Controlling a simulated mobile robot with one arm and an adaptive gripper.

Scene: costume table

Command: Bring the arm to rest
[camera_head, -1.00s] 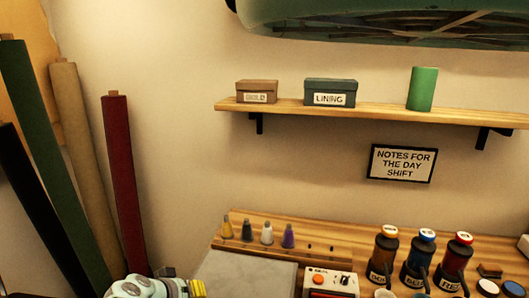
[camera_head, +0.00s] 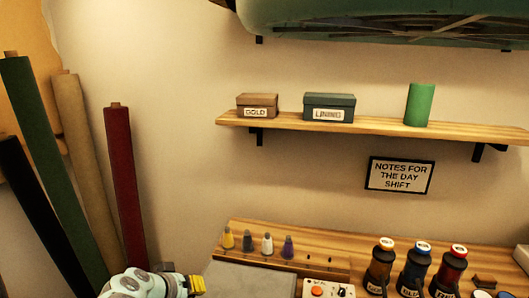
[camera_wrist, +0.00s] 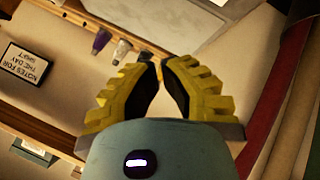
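My gripper (camera_head: 198,284) shows at the bottom edge of the head view, left of centre, as yellow ridged finger parts on a pale arm. In the wrist view my gripper (camera_wrist: 160,63) has its two yellow fingers with the tips almost meeting. Most of my arm is out of view.
A wall shelf (camera_head: 375,124) holds two boxes and a green cylinder (camera_head: 419,105). Fabric rolls lean at left. A green-grey object (camera_head: 390,20) hangs above.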

